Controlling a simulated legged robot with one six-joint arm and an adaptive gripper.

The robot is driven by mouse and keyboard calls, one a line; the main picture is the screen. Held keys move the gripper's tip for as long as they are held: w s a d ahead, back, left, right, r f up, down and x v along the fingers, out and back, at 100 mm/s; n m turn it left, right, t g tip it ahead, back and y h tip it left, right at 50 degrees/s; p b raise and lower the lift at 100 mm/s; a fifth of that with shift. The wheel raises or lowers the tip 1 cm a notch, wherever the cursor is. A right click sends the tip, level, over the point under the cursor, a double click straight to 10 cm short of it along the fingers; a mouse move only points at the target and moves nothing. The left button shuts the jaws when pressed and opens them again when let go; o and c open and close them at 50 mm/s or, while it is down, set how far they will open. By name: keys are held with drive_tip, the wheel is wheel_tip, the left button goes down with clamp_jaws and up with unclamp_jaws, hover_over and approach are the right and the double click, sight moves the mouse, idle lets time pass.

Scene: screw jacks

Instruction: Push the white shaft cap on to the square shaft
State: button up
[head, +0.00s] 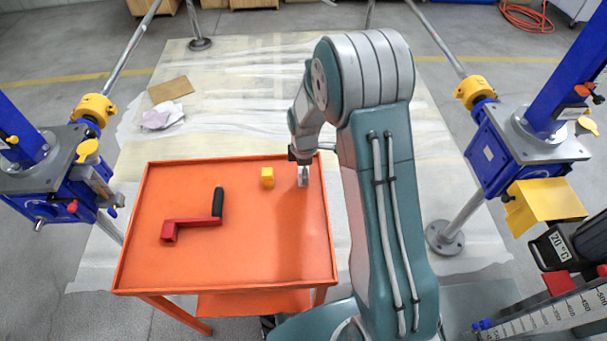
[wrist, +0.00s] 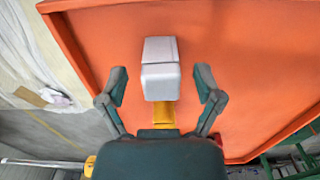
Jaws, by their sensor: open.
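The white shaft cap (wrist: 160,80) is a small white block with a seam across it, on the orange tray table. In the wrist view it lies between my open fingers, with a gap on each side. In the head view the cap (head: 303,180) is at the table's right part, just below my gripper (head: 302,160), which points down at it. My gripper (wrist: 162,84) holds nothing. I cannot pick out the square shaft for certain; a short grey shaft end (head: 40,225) sticks out of the left blue screw jack (head: 62,172).
A yellow block (head: 267,177) lies left of the cap. A red crank with a black handle (head: 192,223) lies further left on the orange table (head: 250,262). A right blue screw jack (head: 497,162) stands beyond my arm. The table has a raised rim.

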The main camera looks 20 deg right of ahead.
drive_tip(key=shift+a, duration=0.15)
clamp_jaws()
